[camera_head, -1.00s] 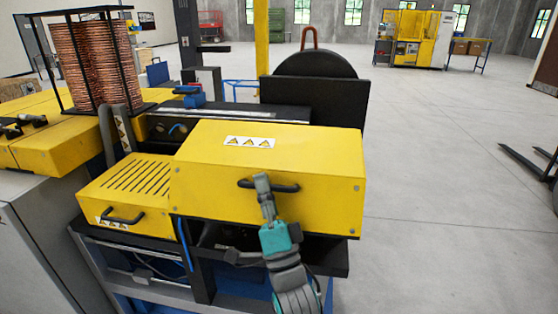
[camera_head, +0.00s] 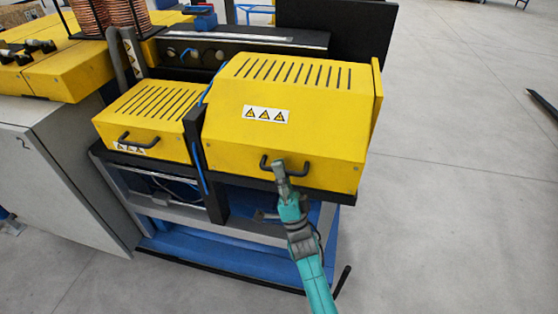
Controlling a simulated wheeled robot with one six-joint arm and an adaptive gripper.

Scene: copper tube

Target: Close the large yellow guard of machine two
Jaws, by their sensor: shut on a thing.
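The large yellow guard (camera_head: 290,100) is on the right part of the machine. Its slotted top faces up and its front face hangs down, with three warning triangles on a white label. Its lower front edge lies close to the dark machine bed. My gripper (camera_head: 279,168) is at the black handle (camera_head: 300,167) low on the guard's front, shut on the handle's left part. The fingertips are small and partly merge with the handle.
A smaller slotted yellow guard (camera_head: 150,117) with its own black handle sits to the left. A grey cabinet (camera_head: 60,165) marked 2 stands further left. Copper coils (camera_head: 110,14) show at the top left.

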